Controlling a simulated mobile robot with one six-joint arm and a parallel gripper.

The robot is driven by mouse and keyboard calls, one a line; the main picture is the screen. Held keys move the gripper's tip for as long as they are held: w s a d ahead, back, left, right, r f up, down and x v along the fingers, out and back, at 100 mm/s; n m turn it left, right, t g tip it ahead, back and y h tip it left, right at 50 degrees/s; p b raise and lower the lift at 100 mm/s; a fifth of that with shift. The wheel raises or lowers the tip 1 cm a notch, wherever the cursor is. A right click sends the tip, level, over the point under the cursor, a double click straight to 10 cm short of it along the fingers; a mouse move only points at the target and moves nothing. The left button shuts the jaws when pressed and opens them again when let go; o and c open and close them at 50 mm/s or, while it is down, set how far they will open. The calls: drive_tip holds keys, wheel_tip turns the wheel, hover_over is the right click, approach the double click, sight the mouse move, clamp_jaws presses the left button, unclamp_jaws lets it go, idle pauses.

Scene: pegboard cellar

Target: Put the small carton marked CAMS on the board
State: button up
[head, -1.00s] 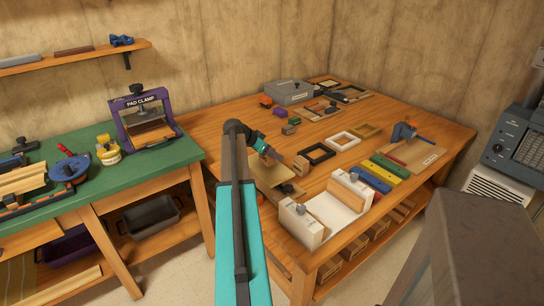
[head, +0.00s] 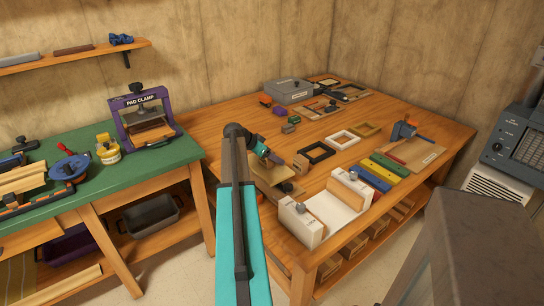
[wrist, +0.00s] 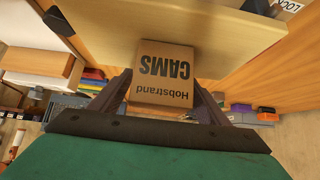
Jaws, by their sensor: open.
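The small brown carton marked CAMS (wrist: 164,75) sits between the two fingers of my gripper (wrist: 163,92) in the wrist view, its lettering upside down there. In the head view a small brown box, likely this carton (head: 300,163), is just right of my gripper (head: 281,160). My gripper is open, with its fingers on either side of the carton. The pale wooden board (wrist: 235,40) lies behind the carton in the wrist view, and in the head view it is partly hidden under my arm (head: 263,176). Whether the carton rests on the board cannot be told.
A white and wood fixture (head: 302,222) stands at the bench's front. A black frame (head: 316,152), a white frame (head: 342,139) and coloured bars (head: 372,178) lie to the right. A grey box (head: 288,91) stands at the back.

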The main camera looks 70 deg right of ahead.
drive_tip(key=shift+r, duration=0.2)
drive_tip(key=b+v, duration=0.1)
drive_tip(key=v, duration=1.1)
drive_tip(key=shift+b, duration=0.3)
